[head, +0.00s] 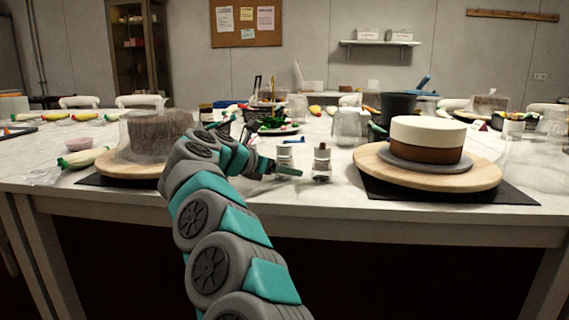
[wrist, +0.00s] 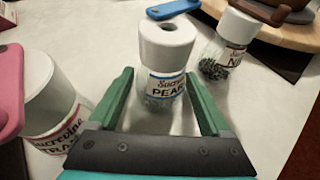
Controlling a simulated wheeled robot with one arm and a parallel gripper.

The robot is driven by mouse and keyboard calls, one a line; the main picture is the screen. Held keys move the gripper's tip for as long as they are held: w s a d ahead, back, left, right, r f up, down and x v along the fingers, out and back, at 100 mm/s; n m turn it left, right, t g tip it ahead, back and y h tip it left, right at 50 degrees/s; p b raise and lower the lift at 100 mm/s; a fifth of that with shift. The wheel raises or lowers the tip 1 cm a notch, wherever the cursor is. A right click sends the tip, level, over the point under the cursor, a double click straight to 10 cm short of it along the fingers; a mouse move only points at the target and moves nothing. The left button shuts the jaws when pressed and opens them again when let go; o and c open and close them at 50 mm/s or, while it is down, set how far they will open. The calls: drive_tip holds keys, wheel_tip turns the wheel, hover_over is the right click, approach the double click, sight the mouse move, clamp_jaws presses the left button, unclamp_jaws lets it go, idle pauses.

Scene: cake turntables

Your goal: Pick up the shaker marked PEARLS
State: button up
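The shaker marked PEARLS (wrist: 168,50) stands upright in the middle of the wrist view, with a white lid and a blue-edged label. My gripper (wrist: 159,78) is open, with its green fingers on either side of the shaker's lower body. A gap shows at the left finger; the right finger is close to the shaker, and I cannot tell if it touches. In the head view, the white-lidded shaker (head: 284,150) at my gripper (head: 279,168) appears to be this one, its lower part partly hidden by a finger.
A shaker with dark contents (wrist: 222,50) stands to the right; it also shows in the head view (head: 321,165). A red-labelled shaker (wrist: 52,100) stands close on the left, beside a pink object (wrist: 8,85). A wooden turntable (head: 370,162) with a cake is at right. A blue object (wrist: 172,9) lies beyond.

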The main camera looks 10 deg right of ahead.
clamp_jaws()
idle(0.4)
drive_tip(key=shift+r, duration=0.1)
